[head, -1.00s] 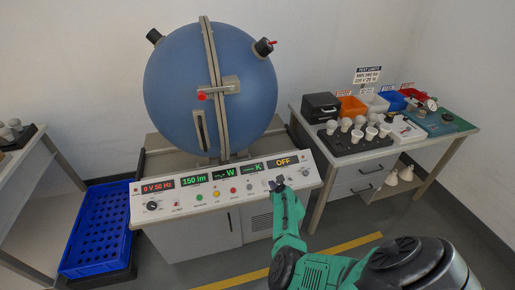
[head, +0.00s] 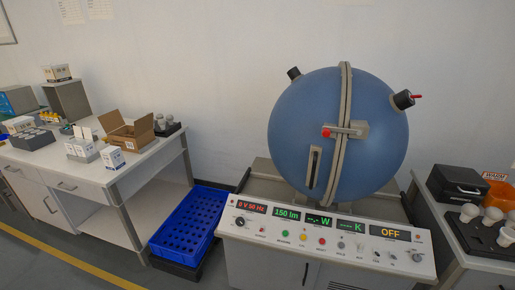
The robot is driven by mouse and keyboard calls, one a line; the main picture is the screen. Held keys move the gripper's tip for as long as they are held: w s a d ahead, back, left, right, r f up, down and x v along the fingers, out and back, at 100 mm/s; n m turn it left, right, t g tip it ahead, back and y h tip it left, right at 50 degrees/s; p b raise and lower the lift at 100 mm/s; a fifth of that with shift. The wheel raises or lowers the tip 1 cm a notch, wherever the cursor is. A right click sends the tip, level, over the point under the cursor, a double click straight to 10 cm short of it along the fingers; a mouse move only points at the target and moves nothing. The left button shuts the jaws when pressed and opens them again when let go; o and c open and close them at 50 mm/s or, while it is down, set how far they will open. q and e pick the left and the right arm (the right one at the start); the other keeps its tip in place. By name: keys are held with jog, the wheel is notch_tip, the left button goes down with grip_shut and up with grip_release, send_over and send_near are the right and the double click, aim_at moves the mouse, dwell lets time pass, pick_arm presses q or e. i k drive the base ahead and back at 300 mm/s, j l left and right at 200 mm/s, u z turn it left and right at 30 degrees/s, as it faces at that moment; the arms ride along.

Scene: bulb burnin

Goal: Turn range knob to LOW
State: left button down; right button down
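The control panel (head: 325,243) slopes along the front of the bench under a large blue sphere (head: 330,135). A dark round knob (head: 240,221) sits at the panel's left end. Several smaller knobs or switches, among them one on the right part (head: 376,253), line the right half. Their labels are too small to read, so I cannot tell which is the range knob or its setting. The displays read 0 V 50 Hz (head: 246,207), 150 lm (head: 287,213), W, K and OFF (head: 390,233). Neither of my grippers is in view.
A white bench (head: 150,160) with boxes is at the left. At the right, a table holds a black box (head: 456,183), an orange bin (head: 497,193) and bulbs.

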aim_at(417, 258)
jog(key=z, duration=1.6)
